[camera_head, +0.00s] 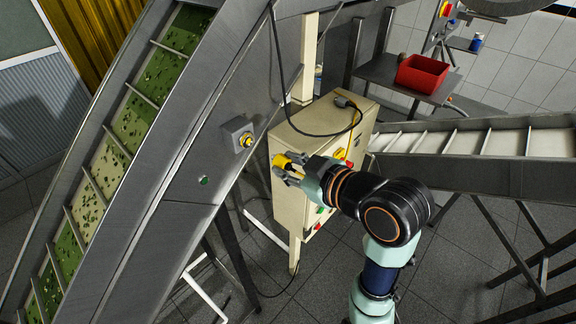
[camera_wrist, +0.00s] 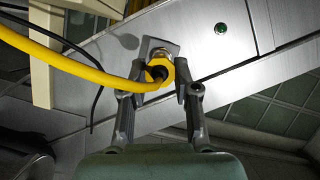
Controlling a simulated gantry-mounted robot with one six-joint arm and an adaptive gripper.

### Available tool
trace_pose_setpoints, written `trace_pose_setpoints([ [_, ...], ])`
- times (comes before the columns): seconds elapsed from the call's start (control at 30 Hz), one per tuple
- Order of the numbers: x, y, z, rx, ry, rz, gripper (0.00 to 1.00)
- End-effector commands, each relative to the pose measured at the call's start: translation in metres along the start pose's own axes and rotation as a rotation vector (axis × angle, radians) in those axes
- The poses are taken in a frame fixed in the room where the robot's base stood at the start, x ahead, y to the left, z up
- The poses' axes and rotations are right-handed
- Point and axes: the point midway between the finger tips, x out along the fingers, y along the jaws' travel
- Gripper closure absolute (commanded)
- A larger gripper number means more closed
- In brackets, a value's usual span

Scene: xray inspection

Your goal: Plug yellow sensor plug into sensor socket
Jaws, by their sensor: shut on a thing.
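The yellow sensor plug (camera_head: 283,161) is between the fingers of my gripper (camera_head: 287,172), which is shut on it. In the wrist view the plug (camera_wrist: 163,72) sits between the two fingertips (camera_wrist: 158,86), its yellow cable (camera_wrist: 75,66) curving off to the upper left. In the wrist view the socket's grey plate (camera_wrist: 173,46) shows behind the plug, which hides most of the socket.
A cream control cabinet (camera_head: 285,133) with buttons stands close behind my gripper. A black cable (camera_head: 275,60) hangs above it. The inclined conveyor (camera_head: 185,165) fills the left. A red bin (camera_head: 422,74) and another conveyor (camera_head: 480,150) are at the right.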

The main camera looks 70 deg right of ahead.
Motion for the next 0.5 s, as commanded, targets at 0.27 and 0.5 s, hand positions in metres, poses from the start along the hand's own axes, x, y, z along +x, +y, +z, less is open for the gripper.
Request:
trace_pose_setpoints([
  [0.27, 0.022, 0.000, -0.010, 0.001, 0.000, -0.002, 1.00],
  [0.5, 0.047, -0.001, -0.020, 0.000, 0.000, -0.003, 1.00],
])
